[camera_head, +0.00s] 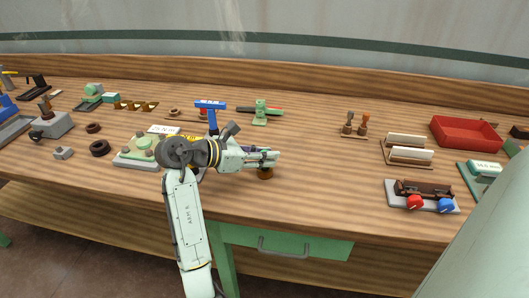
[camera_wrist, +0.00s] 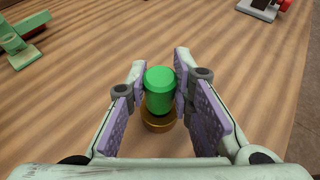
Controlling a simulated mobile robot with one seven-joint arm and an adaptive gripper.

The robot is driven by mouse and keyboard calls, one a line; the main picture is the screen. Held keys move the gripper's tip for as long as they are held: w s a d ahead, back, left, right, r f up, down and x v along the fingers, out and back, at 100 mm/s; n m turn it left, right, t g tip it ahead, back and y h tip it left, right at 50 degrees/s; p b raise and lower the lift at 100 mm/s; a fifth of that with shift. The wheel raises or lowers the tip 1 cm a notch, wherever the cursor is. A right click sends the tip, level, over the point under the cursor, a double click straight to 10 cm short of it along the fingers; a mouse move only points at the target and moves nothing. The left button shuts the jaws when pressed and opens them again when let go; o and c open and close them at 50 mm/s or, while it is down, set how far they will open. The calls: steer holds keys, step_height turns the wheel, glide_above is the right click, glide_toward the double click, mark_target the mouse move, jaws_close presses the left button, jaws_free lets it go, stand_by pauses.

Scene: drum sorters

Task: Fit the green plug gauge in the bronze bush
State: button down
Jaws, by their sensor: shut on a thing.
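The green plug gauge (camera_wrist: 160,88) is a green cylinder, upright between my gripper's fingers in the wrist view. My gripper (camera_wrist: 163,100) is shut on it. The bronze bush (camera_wrist: 158,121) is a bronze ring directly below the gauge. The gauge's lower end meets or overlaps the bush in this view; I cannot tell how deep it sits, or if it sits in the bore at all. In the head view my gripper (camera_head: 268,158) is low over the bench, with the bush (camera_head: 265,173) just under the fingertips. The gauge is mostly hidden by the fingers there.
A green tool (camera_head: 260,113) and a blue T-shaped stand (camera_head: 210,110) are behind my gripper. A fixture with red and blue knobs (camera_head: 422,197) and a rack of pale plates (camera_head: 408,148) stand to the right. The bench between is clear.

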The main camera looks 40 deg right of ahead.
steer(key=shift+f, duration=0.45)
steer(key=c, duration=1.3)
jaws_free()
steer(key=v, duration=1.2)
